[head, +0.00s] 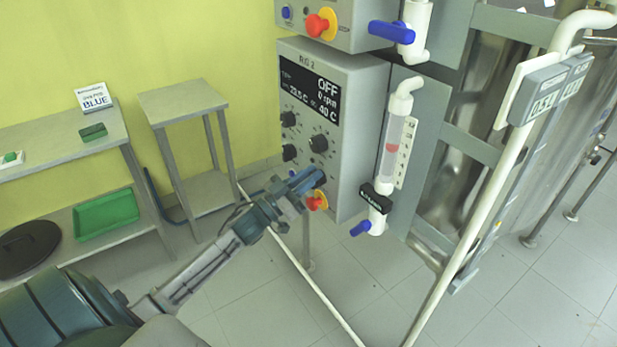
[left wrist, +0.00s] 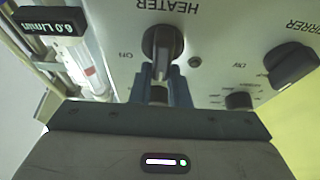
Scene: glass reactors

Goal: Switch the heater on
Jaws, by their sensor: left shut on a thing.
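The heater knob (left wrist: 163,42) is a dark round knob with a raised bar, under the upside-down HEATER label in the left wrist view. An ON mark (left wrist: 126,55) is beside it. My left gripper (left wrist: 160,92) is shut on the knob's bar, one finger on each side. In the head view my left gripper (head: 308,182) is at the lower front of the grey RIG 2 control box (head: 362,95) and hides most of the knob. The box display (head: 312,92) reads OFF, 0 rpm. My right gripper is not in view.
A red-and-yellow stop button (head: 317,200) is just below my left gripper. The stirrer knob (left wrist: 291,66) is beside the heater knob. A flow tube with a blue valve (head: 360,228) stands right of the box. A small grey table (head: 182,100) stands at the left.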

